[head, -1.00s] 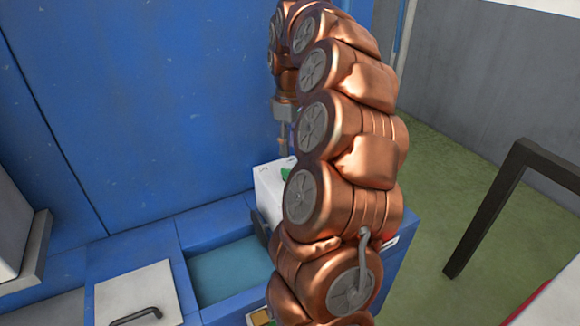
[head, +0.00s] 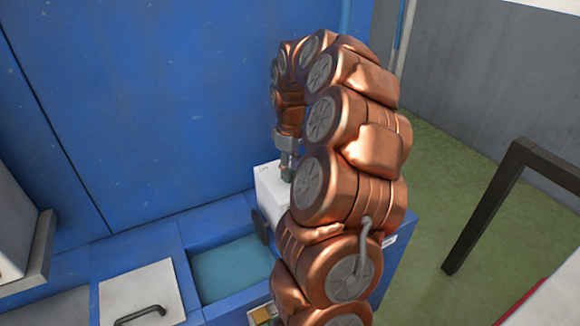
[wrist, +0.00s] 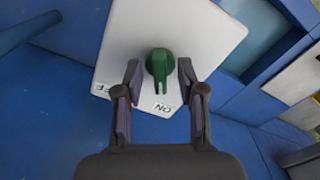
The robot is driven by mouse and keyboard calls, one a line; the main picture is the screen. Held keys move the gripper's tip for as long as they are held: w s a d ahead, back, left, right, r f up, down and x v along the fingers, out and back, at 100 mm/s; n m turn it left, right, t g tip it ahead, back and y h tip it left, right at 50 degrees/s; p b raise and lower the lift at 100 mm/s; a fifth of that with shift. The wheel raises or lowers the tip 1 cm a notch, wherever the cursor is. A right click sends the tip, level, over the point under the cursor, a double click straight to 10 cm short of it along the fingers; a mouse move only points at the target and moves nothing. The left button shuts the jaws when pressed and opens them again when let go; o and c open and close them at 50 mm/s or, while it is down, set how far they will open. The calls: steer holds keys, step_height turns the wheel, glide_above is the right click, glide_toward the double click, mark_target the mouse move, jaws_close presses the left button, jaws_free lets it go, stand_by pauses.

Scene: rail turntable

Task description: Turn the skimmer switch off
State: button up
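The skimmer switch is a green knob (wrist: 159,66) on top of a white box (wrist: 185,30). In the wrist view its narrow end points toward the printed ON mark; the OFF mark lies to the left, partly behind a finger. My gripper (wrist: 158,72) is open, with one finger on each side of the knob and a visible gap on both sides. In the head view my gripper (head: 287,167) is down at the top of the white box (head: 270,190), and it and my arm hide the knob.
A blue tank (head: 180,240) with a water-filled opening (head: 230,270) lies left of the box. A pale lid with a dark handle (head: 140,312) sits beside the opening. A blue wall (head: 150,110) rises behind. A dark frame (head: 485,205) stands at right on green floor.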

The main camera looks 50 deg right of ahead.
jaws_close()
stand_by(0.3)
steer(key=shift+f+m+b, duration=0.1)
steer(key=shift+m+b, duration=0.2)
steer(key=shift+b, duration=0.25)
steer(key=m+b, duration=0.1)
steer(key=b, duration=0.1)
steer(key=shift+f+m+b, duration=0.2)
steer(key=shift+m+b, duration=0.2)
steer(key=m+b, duration=0.3)
steer(key=b, duration=0.1)
steer(key=shift+a, duration=0.1)
steer(key=m+b, duration=0.3)
steer(key=m, duration=0.1)
steer(key=shift+r, duration=0.1)
steer(key=shift+a+r+m+b, duration=0.15)
steer(key=shift+m+b, duration=0.9)
steer(key=shift+m, duration=0.15)
steer(key=shift+w, duration=0.1)
